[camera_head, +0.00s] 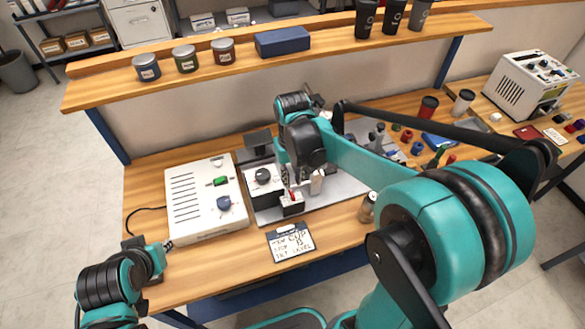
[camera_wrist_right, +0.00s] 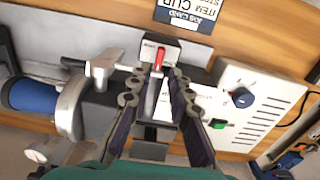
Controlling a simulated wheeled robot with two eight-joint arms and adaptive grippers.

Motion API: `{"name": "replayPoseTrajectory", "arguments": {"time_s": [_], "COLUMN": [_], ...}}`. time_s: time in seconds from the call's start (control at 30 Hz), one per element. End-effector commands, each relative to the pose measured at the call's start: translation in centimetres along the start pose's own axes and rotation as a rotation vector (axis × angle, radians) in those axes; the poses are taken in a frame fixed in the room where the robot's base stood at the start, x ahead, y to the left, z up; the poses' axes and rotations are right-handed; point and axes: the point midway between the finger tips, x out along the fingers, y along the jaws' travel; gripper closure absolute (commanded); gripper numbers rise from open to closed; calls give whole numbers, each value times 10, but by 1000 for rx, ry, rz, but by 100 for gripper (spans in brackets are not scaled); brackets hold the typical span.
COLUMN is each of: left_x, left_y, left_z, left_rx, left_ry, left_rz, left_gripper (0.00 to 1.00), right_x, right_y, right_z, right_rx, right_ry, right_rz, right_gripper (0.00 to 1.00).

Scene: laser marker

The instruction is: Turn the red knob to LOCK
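The red knob (camera_head: 292,196) is a small red lever on a white-and-black block at the front of the grey fixture plate. It also shows in the right wrist view (camera_wrist_right: 159,59), pointing roughly along the picture's vertical. Its markings are too small to read. My right gripper (camera_wrist_right: 163,75) points down at the knob, its fingers partly apart. The knob lies between or just beyond the fingertips, with a narrow gap visible beside it. In the head view the right gripper (camera_head: 299,180) hangs over the block. My left gripper (camera_head: 150,248) is low at the bench's left edge, its fingers unclear.
A white control box (camera_head: 205,200) with a green switch and blue knob stands left of the fixture. A job card (camera_head: 291,243) lies in front. A grey-silver clamp part (camera_wrist_right: 88,92) stands beside the block. A shelf (camera_head: 250,70) with jars and cups runs behind.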

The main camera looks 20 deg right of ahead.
Motion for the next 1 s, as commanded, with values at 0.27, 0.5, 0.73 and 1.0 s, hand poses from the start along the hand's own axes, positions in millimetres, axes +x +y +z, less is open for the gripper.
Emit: {"name": "replayPoseTrajectory", "arguments": {"time_s": [0.27, 0.5, 0.73, 1.0], "left_x": [0, 0, -1, -18], "left_y": [0, 0, 0, 0], "left_z": [0, 0, -1, -13], "left_rx": [0, 0, 0, 0], "left_ry": [0, 0, 0, 0], "left_rz": [0, 0, 0, 0], "left_gripper": [79, 79, 79, 79], "right_x": [-43, -49, -50, -75], "right_y": [0, 0, 0, 0], "right_z": [0, 0, 0, 0], "right_rx": [0, 0, 0, 0], "right_ry": [0, 0, 0, 0], "right_rz": [0, 0, 0, 0], "right_gripper": [81, 81, 81, 81]}}
